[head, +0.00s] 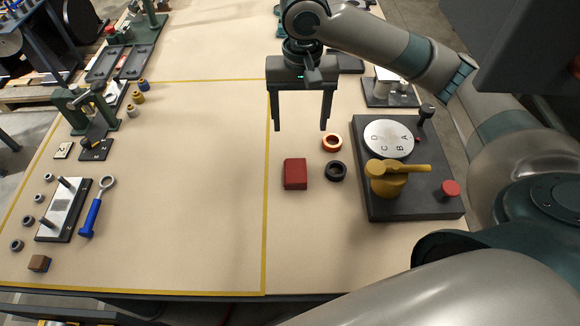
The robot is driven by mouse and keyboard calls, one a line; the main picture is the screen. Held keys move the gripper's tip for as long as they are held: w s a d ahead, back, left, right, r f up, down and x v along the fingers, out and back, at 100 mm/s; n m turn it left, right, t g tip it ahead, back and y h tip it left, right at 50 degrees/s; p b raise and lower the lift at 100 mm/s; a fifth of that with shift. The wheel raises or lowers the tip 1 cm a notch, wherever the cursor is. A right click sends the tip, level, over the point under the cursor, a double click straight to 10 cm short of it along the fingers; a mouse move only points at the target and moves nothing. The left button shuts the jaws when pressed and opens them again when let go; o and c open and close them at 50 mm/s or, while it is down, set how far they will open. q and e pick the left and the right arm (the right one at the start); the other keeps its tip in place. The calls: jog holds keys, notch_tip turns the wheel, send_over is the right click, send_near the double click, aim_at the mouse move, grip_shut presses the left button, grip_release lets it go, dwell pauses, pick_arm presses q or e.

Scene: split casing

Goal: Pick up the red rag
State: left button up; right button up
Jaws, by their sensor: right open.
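The red rag (295,174) looks like a small dark red folded block. It lies on the table just right of the yellow line, left of the black ring. My right gripper (300,128) hangs above the table with its two fingers pointing down. It is open and empty, and in the picture it appears just above the rag, apart from it. My left gripper is not in the head view.
A copper ring (332,142) and a black ring (336,171) lie right of the rag. A dark base plate (400,207) with a lettered dial (388,139) and yellow handle (398,174) stands further right. A blue wrench (97,206) lies left. The table's middle is clear.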

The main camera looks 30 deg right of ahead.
jog(key=shift+f, duration=0.1)
jog(key=p, duration=0.2)
send_over(296, 170)
jog(key=f, duration=1.2)
jog(key=shift+d, duration=0.2)
jog(key=shift+f, duration=0.1)
jog(key=shift+s+a+f, duration=0.1)
jog(key=shift+f, duration=0.2)
notch_tip(296, 170, down, 3)
jog(key=shift+a+f+p, duration=0.1)
jog(key=shift+a+p, duration=0.05)
jog(key=shift+p, duration=0.35)
jog(key=shift+f, duration=0.65)
jog(key=shift+c, duration=0.6)
jog(key=c, duration=1)
